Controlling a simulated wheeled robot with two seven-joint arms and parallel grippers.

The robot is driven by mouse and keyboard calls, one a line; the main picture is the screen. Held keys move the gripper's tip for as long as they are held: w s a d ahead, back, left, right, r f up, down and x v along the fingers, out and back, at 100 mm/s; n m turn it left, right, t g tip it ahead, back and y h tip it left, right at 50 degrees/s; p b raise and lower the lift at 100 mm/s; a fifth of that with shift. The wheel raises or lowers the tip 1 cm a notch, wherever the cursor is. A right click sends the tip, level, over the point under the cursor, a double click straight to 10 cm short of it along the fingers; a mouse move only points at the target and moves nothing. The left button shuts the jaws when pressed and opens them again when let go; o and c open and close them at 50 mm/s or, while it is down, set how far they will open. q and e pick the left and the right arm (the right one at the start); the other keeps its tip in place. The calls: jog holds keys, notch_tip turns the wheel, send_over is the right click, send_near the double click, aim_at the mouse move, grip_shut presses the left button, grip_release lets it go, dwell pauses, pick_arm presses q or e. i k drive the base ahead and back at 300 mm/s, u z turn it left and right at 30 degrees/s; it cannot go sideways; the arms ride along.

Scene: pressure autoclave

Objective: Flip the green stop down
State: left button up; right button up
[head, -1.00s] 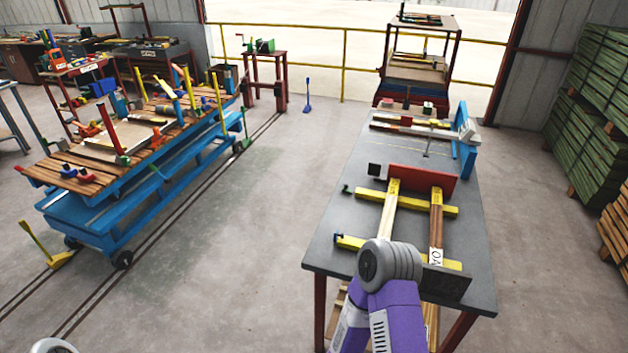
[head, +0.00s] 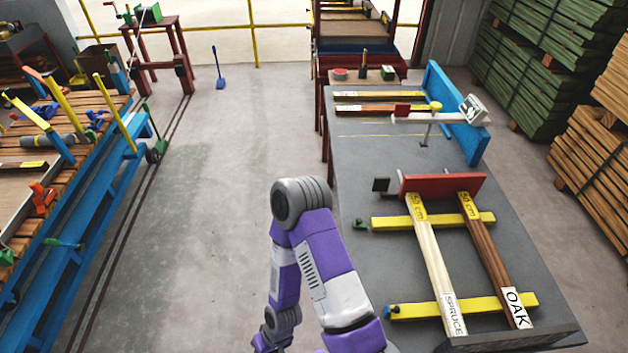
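A small green piece (head: 360,225) sits at the left end of the far yellow bar (head: 434,221) on the grey workbench (head: 375,180). A blue piece (head: 391,311) sits at the left end of the near yellow bar (head: 462,306). Other green parts show on the blue cart at the left, one on its side (head: 62,243) and one on an upright (head: 149,119). I cannot tell for sure which green part is the stop. A purple arm of mine rises in front of the workbench's left side. Neither gripper is in view.
A spruce board (head: 436,260) and an oak board (head: 487,255) lie across the yellow bars against a red plate (head: 443,186). A blue cart (head: 98,220) stands at the left. Open concrete floor (head: 225,170) lies between cart and workbench. Stacked lumber (head: 592,155) stands at the right.

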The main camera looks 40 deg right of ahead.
aim_at(358, 224)
jog(key=i, duration=1.35)
jog(key=z, duration=4.2)
